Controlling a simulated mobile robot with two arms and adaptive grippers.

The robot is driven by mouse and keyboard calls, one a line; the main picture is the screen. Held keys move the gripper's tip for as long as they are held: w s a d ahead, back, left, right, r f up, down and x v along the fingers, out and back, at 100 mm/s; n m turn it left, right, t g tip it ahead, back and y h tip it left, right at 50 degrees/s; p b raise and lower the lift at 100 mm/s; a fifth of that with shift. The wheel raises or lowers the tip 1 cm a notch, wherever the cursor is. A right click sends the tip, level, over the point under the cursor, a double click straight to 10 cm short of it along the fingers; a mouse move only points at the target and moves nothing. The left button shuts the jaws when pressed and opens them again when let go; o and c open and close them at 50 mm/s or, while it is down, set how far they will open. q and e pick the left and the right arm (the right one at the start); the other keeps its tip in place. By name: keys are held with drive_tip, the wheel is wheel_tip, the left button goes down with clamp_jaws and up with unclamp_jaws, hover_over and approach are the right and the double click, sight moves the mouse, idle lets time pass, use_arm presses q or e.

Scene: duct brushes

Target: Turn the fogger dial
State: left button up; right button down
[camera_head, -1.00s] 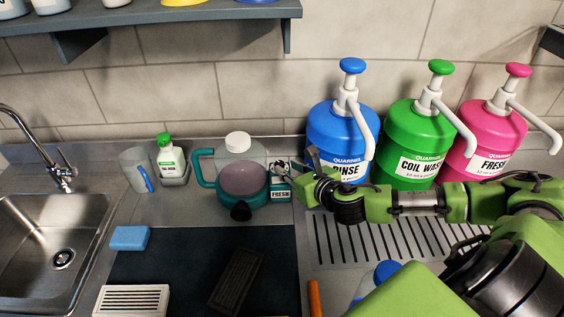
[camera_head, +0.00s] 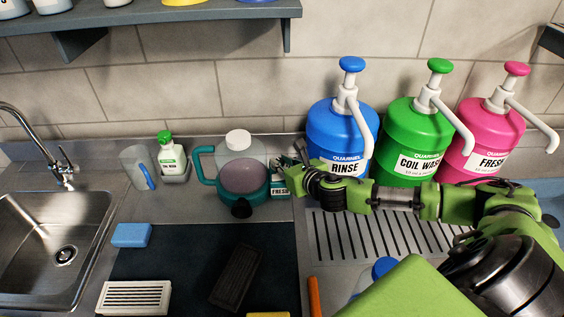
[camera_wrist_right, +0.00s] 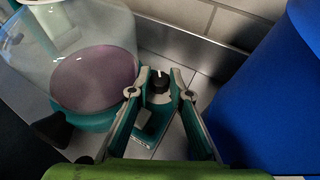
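The fogger (camera_head: 240,172) stands at the back of the counter. It has a teal base and handle, a clear tank with a white cap, and a black nozzle. In the right wrist view its black dial (camera_wrist_right: 160,82) has a white pointer mark and sits on a teal housing (camera_wrist_right: 150,125) beside the tank. My right gripper (camera_head: 288,162) is at the fogger's right side, by the FRESH label. In the wrist view its fingers (camera_wrist_right: 161,73) are apart, one on each side of the dial; contact cannot be told. My left gripper is out of view.
Blue RINSE (camera_head: 338,128), green COIL WASH (camera_head: 410,140) and pink FRESH (camera_head: 487,140) pump bottles stand to the right. A small wash bottle (camera_head: 172,160) and clear cup (camera_head: 137,166) stand left. A dark mat (camera_head: 180,255) lies in front; a sink (camera_head: 40,240) is at left.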

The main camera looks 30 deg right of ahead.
drive_tip(key=m+h+p, duration=0.2)
drive_tip(key=h+p, duration=0.1)
drive_tip(key=shift+a+r+m+g, duration=0.15)
drive_tip(key=shift+a+m+g, duration=0.15)
drive_tip(key=shift+w+a+m+g+h+p, duration=0.1)
drive_tip(key=shift+m+g+h+p, duration=0.3)
drive_tip(key=shift+m+h+p, duration=0.55)
drive_tip(key=shift+m+g+h+p, duration=0.5)
drive_tip(key=shift+m+h, duration=0.25)
drive_tip(key=c, duration=2.1)
unclamp_jaws()
drive_tip(key=shift+c, duration=0.2)
drive_tip(key=shift+f, duration=0.2)
